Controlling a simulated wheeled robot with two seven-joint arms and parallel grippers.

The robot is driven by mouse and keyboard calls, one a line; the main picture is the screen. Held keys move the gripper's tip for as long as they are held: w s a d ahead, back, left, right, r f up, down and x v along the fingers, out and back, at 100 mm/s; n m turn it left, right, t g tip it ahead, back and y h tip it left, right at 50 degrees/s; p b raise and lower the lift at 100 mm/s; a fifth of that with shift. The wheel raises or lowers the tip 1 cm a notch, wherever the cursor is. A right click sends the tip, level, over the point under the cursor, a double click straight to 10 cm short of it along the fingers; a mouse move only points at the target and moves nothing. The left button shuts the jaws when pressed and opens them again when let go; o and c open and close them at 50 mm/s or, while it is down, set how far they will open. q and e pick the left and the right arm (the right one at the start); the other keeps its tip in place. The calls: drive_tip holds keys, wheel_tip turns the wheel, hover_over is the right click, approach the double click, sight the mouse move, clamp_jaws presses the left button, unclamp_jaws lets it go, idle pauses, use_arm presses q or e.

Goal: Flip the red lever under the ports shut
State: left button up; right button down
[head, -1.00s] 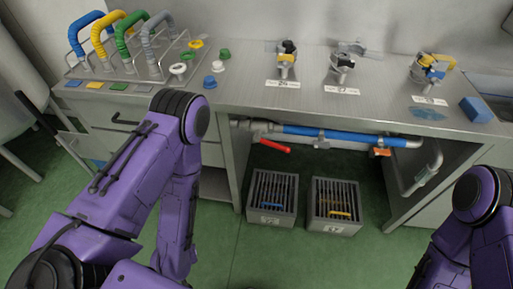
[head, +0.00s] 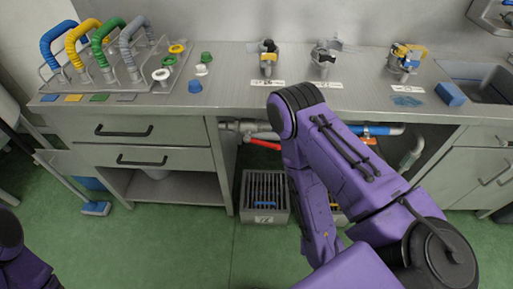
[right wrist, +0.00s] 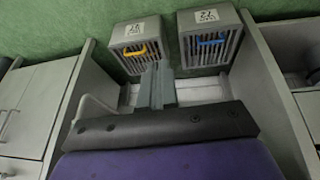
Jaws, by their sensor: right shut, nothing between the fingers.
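The red lever (head: 263,143) shows in the head view under the bench top, at the left end of the pipe run. It slants down to the right, its right end close to my right arm. Above it, metal ports with tags (head: 268,58) stand in a row on the bench. My right arm crosses in front of the bench and hides much of the pipe; its gripper cannot be made out there. In the right wrist view my right gripper (right wrist: 157,85) is shut and empty, in front of the crates, and no lever shows. My left gripper is out of view.
A slatted crate with a blue handle (head: 265,195) stands on the floor under the bench; it also shows in the right wrist view (right wrist: 209,42), beside one with a yellow handle (right wrist: 136,47). Drawers (head: 138,145) close the left side.

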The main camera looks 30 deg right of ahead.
drive_tip(key=shift+d, duration=0.1)
drive_tip(key=w+a+r+m+t+h+p, duration=0.25)
drive_tip(key=w+r+t, duration=0.75)
drive_tip(key=w+r, duration=1)
drive_tip(key=b, duration=1.1)
approach(272, 147)
wheel_tip(272, 147, up, 3)
drive_tip(key=w+d, duration=0.1)
drive_tip(key=w, duration=0.1)
drive_tip(key=shift+h, duration=0.35)
drive_tip(key=w+f, duration=0.1)
drive_tip(key=w+d, duration=0.1)
drive_tip(key=w, duration=0.1)
drive_tip(key=w+f, duration=0.1)
drive_tip(key=shift+w+d+f+p, duration=0.15)
drive_tip(key=shift+w+f+p, duration=0.05)
drive_tip(key=shift+f+p, duration=0.15)
drive_tip(key=shift+w+f, duration=0.2)
drive_tip(key=shift+f, duration=0.05)
